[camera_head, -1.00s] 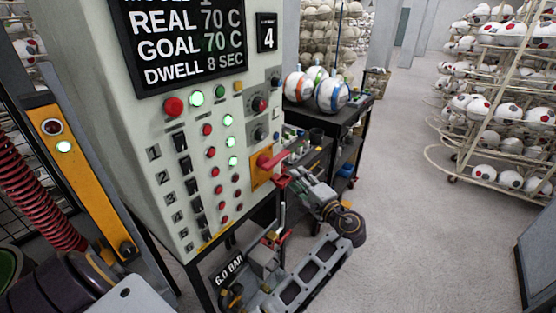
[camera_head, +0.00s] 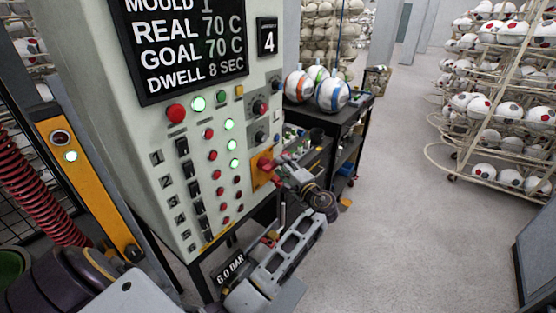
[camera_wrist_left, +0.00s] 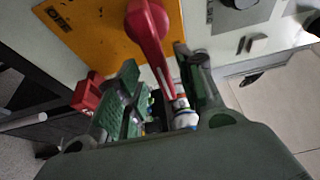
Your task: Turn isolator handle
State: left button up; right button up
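The red isolator handle (camera_head: 265,164) sits on an orange plate (camera_head: 260,181) low on the right side of the control panel. In the left wrist view the handle (camera_wrist_left: 148,24) has a rounded red hub on the orange plate (camera_wrist_left: 92,25), and its lever reaches down between my fingers. My left gripper (camera_head: 281,172) is at the handle, partly hiding it. In the wrist view the gripper (camera_wrist_left: 158,58) is open, one green-grey finger on each side of the lever. A gap shows on the left; contact on the right cannot be told. My right gripper is not in view.
The grey control panel (camera_head: 140,125) carries lit buttons and switches. A small red part (camera_wrist_left: 88,92) lies left of the fingers in the wrist view. A dark cart (camera_head: 345,128) with painted balls (camera_head: 331,95) stands behind. Racks of balls (camera_head: 500,110) stand right; the floor between is clear.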

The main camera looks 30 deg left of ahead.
pick_arm(q)
jog(key=shift+p+x, duration=0.45)
jog(key=shift+x, duration=1.6)
grip_shut()
